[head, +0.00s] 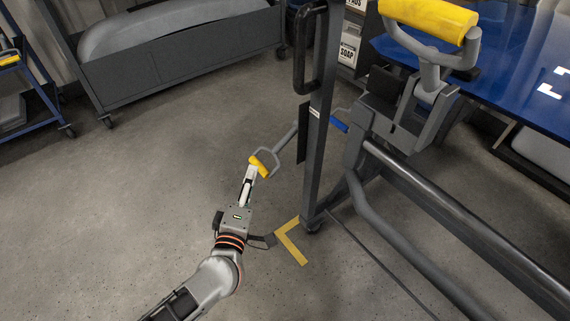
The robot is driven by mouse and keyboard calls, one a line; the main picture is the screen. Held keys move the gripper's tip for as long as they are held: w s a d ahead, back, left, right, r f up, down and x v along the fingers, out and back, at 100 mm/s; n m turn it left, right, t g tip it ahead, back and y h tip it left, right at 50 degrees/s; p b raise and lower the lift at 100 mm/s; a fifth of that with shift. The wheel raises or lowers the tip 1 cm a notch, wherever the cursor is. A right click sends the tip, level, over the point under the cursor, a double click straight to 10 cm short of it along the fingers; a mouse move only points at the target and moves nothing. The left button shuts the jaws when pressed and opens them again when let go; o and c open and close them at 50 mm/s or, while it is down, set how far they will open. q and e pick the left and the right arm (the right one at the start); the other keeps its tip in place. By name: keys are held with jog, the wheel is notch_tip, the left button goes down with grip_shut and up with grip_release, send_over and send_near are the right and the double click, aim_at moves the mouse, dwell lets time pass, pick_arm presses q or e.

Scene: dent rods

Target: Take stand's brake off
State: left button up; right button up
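The stand (318,110) is a dark upright post with a black handle (300,55) and a wheeled foot. A grey bar linkage at its lower part has a loop with a yellow grip (265,166) at its left end. A blue grip (338,125) shows at the other side, partly hidden by the post. These look like the brake's ends. My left gripper (249,172) reaches up from below, its tip at the yellow grip. It seems to touch it, but whether its fingers are closed around it I cannot tell. My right gripper is not in view.
A grey frame with a large yellow roller handle (430,18) and long bars (450,220) fills the right. A blue table (520,85) stands behind. A dark wheeled cart (180,60) is at the back left. Yellow tape (291,249) marks the floor. The left floor is clear.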

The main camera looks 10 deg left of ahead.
aim_at(260, 166)
pick_arm(q)
jog(key=shift+n+g, duration=0.6)
jog(key=w+f+b, duration=0.1)
jog(key=w, duration=0.1)
jog(key=w+f+b, duration=0.1)
jog(key=w+f, duration=0.1)
jog(key=w, duration=0.1)
jog(key=w+f+b, duration=0.1)
jog(key=w+f, duration=0.1)
jog(key=w, duration=0.1)
jog(key=shift+a+f, duration=0.15)
jog(key=shift+w, duration=0.7)
jog(key=shift+r, duration=0.2)
grip_shut()
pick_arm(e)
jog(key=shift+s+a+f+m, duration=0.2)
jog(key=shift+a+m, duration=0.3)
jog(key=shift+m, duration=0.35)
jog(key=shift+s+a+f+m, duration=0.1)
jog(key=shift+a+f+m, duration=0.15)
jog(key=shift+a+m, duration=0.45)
